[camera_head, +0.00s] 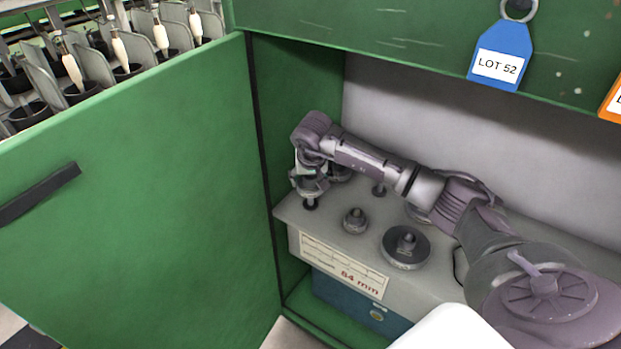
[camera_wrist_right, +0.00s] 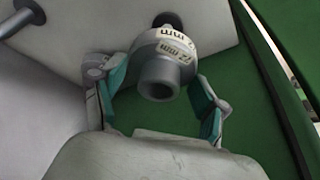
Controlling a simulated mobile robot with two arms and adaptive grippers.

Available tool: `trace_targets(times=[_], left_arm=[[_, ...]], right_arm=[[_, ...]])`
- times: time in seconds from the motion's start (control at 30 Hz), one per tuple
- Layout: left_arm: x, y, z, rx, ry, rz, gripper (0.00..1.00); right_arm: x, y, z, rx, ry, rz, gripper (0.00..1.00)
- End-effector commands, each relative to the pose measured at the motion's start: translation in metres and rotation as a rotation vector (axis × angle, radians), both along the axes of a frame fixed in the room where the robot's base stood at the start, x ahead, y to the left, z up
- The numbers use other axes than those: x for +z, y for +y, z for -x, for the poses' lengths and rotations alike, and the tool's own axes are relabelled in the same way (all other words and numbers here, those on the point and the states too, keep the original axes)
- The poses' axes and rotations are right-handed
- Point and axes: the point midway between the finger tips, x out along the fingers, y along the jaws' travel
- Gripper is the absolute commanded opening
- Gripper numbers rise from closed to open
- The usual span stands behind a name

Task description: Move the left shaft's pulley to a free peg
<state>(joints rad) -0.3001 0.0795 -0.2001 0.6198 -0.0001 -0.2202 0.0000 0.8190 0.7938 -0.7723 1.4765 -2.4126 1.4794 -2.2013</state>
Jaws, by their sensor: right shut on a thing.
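My right gripper (camera_head: 311,180) is shut on a small grey metal pulley. In the right wrist view the pulley (camera_wrist_right: 160,85) sits between the two teal-padded fingers (camera_wrist_right: 160,95), with its hollow hub facing the camera and "mm" lettering on its rim. In the head view the gripper hangs over the left end of a grey box top (camera_head: 335,222). A dark peg or shaft end (camera_head: 310,205) shows just below it; whether the pulley touches it I cannot tell. Another dark peg (camera_head: 379,190) stands bare further back. My left gripper is out of view.
A small stepped pulley (camera_head: 354,221) and a wide dark pulley (camera_head: 406,247) sit on the box top. A third is partly hidden behind my right arm. The open green door (camera_head: 140,190) stands left, close to the gripper; a grey wall stands behind.

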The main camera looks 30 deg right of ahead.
Motion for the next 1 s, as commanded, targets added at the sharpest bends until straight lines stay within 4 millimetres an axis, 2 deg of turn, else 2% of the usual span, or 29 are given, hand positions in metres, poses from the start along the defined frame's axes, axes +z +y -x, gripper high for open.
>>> trace_targets(times=[0.6, 1.0], left_arm=[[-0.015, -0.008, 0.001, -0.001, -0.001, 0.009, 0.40], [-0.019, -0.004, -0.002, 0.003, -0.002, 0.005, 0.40]], right_arm=[[-0.020, 0.000, 0.000, -0.001, -0.001, 0.000, 0.30], [-0.026, 0.000, 0.000, -0.001, -0.001, 0.000, 0.30]])
